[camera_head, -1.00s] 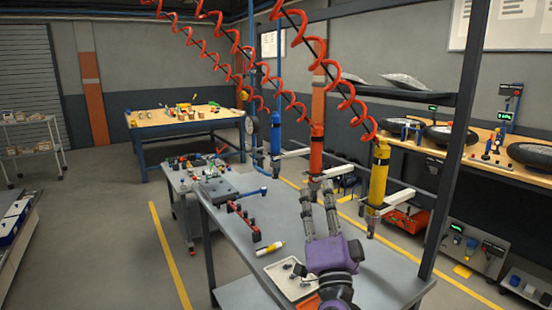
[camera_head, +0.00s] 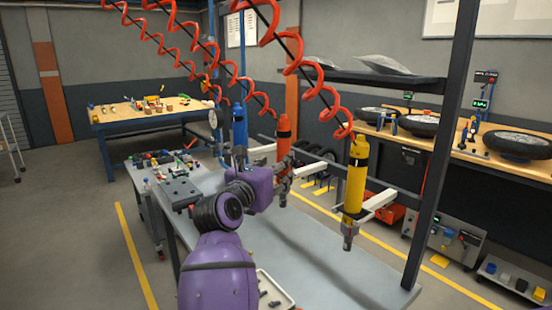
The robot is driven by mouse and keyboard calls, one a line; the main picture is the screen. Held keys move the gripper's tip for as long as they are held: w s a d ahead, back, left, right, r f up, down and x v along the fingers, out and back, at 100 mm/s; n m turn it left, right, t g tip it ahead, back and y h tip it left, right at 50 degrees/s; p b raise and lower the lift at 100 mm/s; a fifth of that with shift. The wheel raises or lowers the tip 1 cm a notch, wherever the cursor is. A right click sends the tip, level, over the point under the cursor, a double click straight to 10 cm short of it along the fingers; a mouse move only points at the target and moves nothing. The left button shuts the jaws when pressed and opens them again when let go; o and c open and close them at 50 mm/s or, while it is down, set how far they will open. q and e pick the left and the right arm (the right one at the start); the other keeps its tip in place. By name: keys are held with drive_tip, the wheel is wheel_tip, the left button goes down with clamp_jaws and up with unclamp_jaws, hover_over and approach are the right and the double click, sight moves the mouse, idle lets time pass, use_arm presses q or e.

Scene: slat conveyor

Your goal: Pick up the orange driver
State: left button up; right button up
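The orange driver (camera_head: 284,137) hangs upright below a red coiled hose, above the far side of the grey worktable. Its upper body shows; its lower body is partly covered by grey gripper fingers. My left gripper (camera_head: 285,172), with a purple housing, reaches in from the left at the driver's lower half. The fingers overlap the driver in the picture; whether they are closed on it I cannot tell. My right gripper is out of view.
A yellow driver (camera_head: 357,175) hangs to the right and a blue driver (camera_head: 240,130) to the left. White bracket arms stand behind them. The grey worktable (camera_head: 330,262) is mostly clear. A white tray (camera_head: 288,302) is partly hidden by my arm. A dark post (camera_head: 440,150) stands right.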

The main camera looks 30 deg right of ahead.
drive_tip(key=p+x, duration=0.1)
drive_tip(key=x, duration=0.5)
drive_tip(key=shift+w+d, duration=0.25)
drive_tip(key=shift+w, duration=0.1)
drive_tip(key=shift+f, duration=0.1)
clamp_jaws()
